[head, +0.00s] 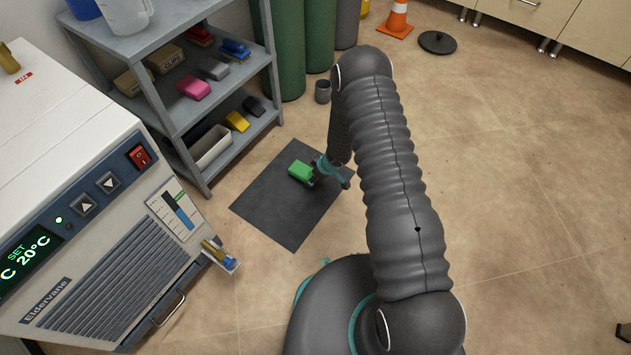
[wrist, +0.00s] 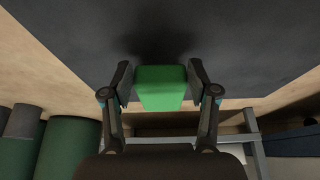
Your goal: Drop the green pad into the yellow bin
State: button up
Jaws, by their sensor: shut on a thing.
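The green pad (head: 301,170) is a small green block over the dark grey mat on the floor. My gripper (head: 314,176) is shut on it. In the wrist view the green pad (wrist: 160,88) sits between the two fingers of my gripper (wrist: 160,82), with one finger against each side. A dark shadow shows on the mat beyond the pad; I cannot tell exactly how high the pad is above it. A yellow container (head: 364,8), perhaps the yellow bin, shows only in part at the top edge of the head view.
The dark mat (head: 265,210) lies beside a grey shelf rack (head: 190,118) holding several coloured pads and boxes. Green cylinders (head: 287,45), a small grey cup (head: 322,92), an orange cone (head: 397,20) and a black disc (head: 437,42) stand behind.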

jog(key=shift+f, duration=1.1)
jog(key=shift+f, duration=0.15)
jog(key=o, duration=1)
